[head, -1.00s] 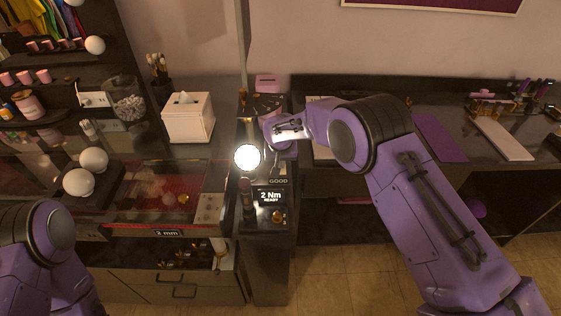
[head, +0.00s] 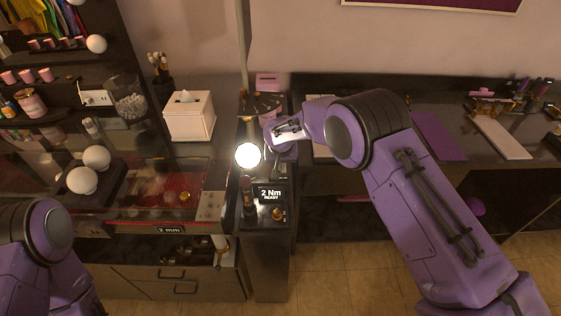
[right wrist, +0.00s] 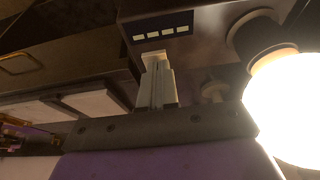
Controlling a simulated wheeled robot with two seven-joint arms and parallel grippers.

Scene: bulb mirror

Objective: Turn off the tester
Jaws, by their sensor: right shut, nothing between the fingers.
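The tester (head: 262,235) is a narrow dark stand at the middle of the head view. Its display (head: 270,195) reads "2 Nm READY". A round bulb (head: 248,155) on it glows white, and its lit side also fills the right of the right wrist view (right wrist: 290,105). My right gripper (head: 277,160) is beside the bulb, to its right. In the right wrist view its fingers (right wrist: 155,65) are shut and empty, pointing at a dark panel with several pale squares (right wrist: 163,33). Whether they touch it I cannot tell. My left gripper is out of view.
A white tissue box (head: 189,116) and a glass-topped case with a red inside stand left of the tester. White bulbs (head: 82,180) sit on a dark holder farther left. A counter with a purple mat (head: 438,137) and a white board (head: 502,138) runs to the right.

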